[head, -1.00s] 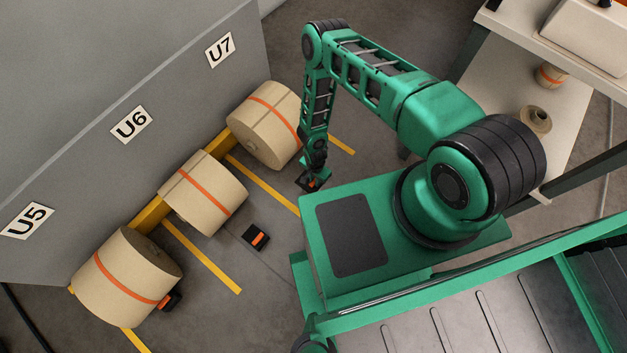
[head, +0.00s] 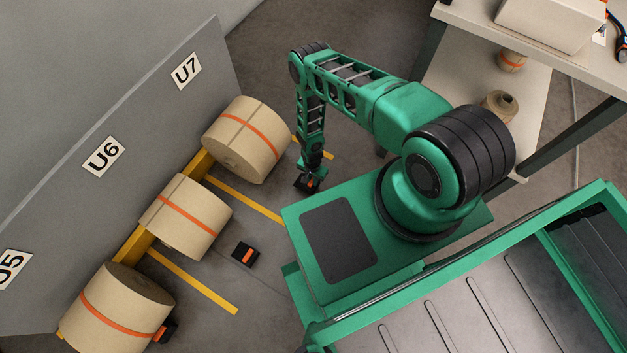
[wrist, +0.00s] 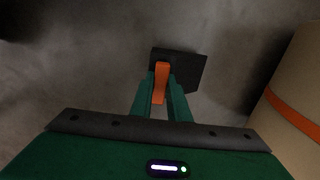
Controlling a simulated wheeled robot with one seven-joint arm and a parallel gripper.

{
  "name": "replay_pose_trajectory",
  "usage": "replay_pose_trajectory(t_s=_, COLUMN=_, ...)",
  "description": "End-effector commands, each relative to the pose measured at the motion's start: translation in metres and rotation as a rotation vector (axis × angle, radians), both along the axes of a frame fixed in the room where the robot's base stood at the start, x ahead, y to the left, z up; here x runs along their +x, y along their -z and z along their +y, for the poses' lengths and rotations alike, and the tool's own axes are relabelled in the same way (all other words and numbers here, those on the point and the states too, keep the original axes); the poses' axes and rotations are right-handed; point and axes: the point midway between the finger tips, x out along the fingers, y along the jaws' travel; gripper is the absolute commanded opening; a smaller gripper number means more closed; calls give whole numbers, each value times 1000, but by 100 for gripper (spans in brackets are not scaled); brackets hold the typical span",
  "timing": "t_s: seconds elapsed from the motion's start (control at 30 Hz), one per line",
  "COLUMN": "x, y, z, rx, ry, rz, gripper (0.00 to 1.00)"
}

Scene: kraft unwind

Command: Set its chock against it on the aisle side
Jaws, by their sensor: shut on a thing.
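My gripper (head: 308,183) is low over the floor in the head view, to the right of the U7 roll. It is shut on a black chock with an orange grip. In the wrist view the fingers (wrist: 160,92) close on the orange grip of the chock (wrist: 189,70). The U7 roll (head: 247,139) is tan with an orange band. Its side also shows at the right of the wrist view (wrist: 298,85), apart from the chock. Whether the chock touches the floor I cannot tell.
The U6 roll (head: 186,217) and U5 roll (head: 117,309) lie along the grey wall. A loose chock (head: 245,254) lies on the floor off the U6 roll. Another chock (head: 165,331) sits against the U5 roll. A bench (head: 450,82) stands at the upper right.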

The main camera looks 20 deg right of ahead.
Motion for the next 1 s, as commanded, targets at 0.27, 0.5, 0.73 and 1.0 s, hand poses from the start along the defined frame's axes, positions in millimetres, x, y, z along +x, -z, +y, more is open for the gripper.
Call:
replay_pose_trajectory(t_s=0.27, x=5, y=17, z=4, rx=0, ry=0, rz=1, gripper=0)
replay_pose_trajectory(t_s=0.5, x=5, y=28, z=4, rx=1, ry=0, rz=1, gripper=0)
replay_pose_trajectory(t_s=0.73, x=6, y=31, z=4, rx=1, ry=0, rz=1, gripper=0)
replay_pose_trajectory(t_s=1.0, x=5, y=32, z=4, rx=0, ry=0, rz=0, gripper=0)
